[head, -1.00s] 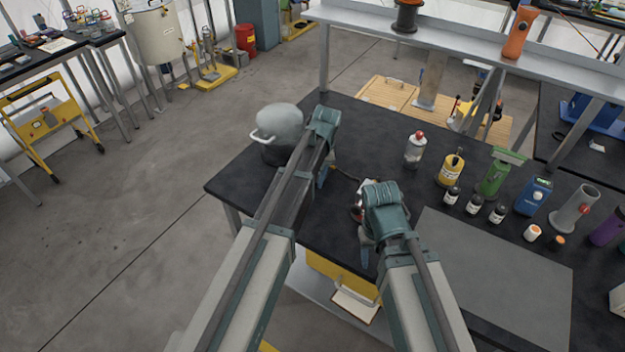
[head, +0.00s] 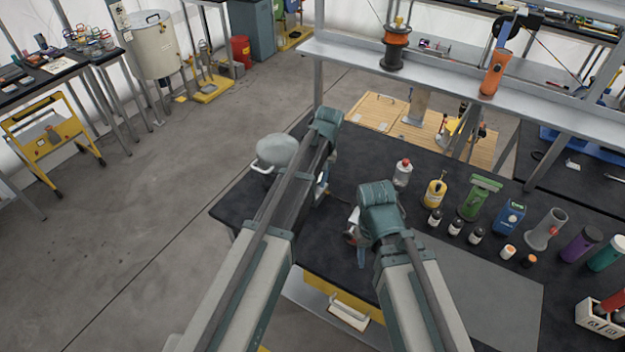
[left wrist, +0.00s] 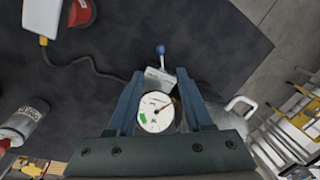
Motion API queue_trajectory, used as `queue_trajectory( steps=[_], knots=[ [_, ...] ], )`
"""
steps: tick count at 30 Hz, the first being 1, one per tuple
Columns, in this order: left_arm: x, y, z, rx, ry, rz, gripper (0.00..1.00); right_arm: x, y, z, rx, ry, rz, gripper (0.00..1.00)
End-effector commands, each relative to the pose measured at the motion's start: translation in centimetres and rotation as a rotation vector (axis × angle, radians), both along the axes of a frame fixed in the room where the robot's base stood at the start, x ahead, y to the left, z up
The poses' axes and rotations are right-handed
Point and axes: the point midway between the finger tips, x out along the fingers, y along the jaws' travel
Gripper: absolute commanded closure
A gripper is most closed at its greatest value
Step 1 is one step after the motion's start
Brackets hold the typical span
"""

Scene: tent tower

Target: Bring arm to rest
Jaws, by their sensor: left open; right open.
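My left arm (head: 285,205) reaches over the far left part of the black workbench (head: 262,205); in the head view its gripper is mostly hidden behind the arm. In the left wrist view my left gripper (left wrist: 158,88) has its two fingers apart.
A pot with a grey lid (head: 277,150) stands left of my left arm. Several bottles, including a yellow one (head: 435,193) and a green one (head: 478,199), stand to the right. A grey mat (head: 490,290) lies clear at front right. A metal shelf (head: 450,84) spans the back.

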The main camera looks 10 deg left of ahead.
Motion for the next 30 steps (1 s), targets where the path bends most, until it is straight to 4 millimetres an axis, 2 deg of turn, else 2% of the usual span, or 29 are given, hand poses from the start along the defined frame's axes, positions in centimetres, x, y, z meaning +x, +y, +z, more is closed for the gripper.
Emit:
queue_trajectory(
  steps=[1, 3, 17, 20, 23, 27, 30],
  knots=[
    [0.0, -0.1, 0.8, 0.000, 0.000, 0.000, 0.49, 0.0, 0.0, 0.8, 0.000, 0.000, -0.001, 0.50],
    [0.0, -0.1, 1.0, 0.000, 0.000, 0.000, 0.49, 0.0, 0.0, 1.0, 0.001, 0.000, -0.002, 0.50],
    [0.0, -0.1, 0.8, 0.000, 0.000, 0.000, 0.49, 0.0, 0.0, 0.8, 0.001, 0.000, -0.002, 0.50],
    [-0.8, -0.4, 0.5, -0.001, 0.002, -0.013, 0.49, 0.0, 0.0, 0.5, 0.001, 0.000, -0.002, 0.50],
    [-4.4, -1.7, -0.8, -0.010, 0.009, -0.084, 0.49, 0.0, 0.0, -0.8, 0.000, 0.000, -0.002, 0.50],
    [-12.0, -4.0, -3.3, -0.028, 0.028, -0.261, 0.49, 0.0, 0.0, -3.3, 0.000, 0.000, 0.000, 0.50],
    [-16.8, -5.2, -4.7, -0.041, 0.042, -0.382, 0.49, 0.0, 0.0, -4.6, 0.000, 0.000, 0.001, 0.50]
  ],
)
